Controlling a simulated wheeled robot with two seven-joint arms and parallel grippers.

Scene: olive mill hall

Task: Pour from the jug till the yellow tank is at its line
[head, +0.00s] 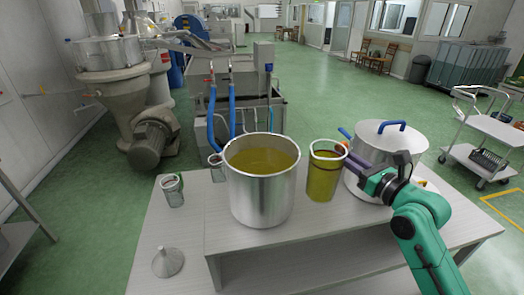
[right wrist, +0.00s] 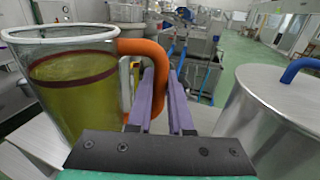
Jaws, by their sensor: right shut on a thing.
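The jug (head: 323,178) is a clear vessel holding olive-yellow liquid, with a dark red band around it near the liquid's surface. It is upright over the right part of the table; I cannot tell whether its base touches. In the right wrist view the jug (right wrist: 75,95) stands left of the fingers, its orange handle (right wrist: 158,65) between them. My right gripper (head: 352,160) is shut on that handle. A wide steel pot (head: 259,195) with yellow-green liquid stands left of the jug. No plainly yellow tank or level line on one shows. My left gripper is out of view.
A lidded steel pot (head: 377,150) with blue handles stands close right of the jug. Small glass vessels (head: 172,190) and a metal funnel (head: 167,262) are on the left. The grey table (head: 330,222) has bare room in front. A steel sink unit (head: 275,110) stands behind.

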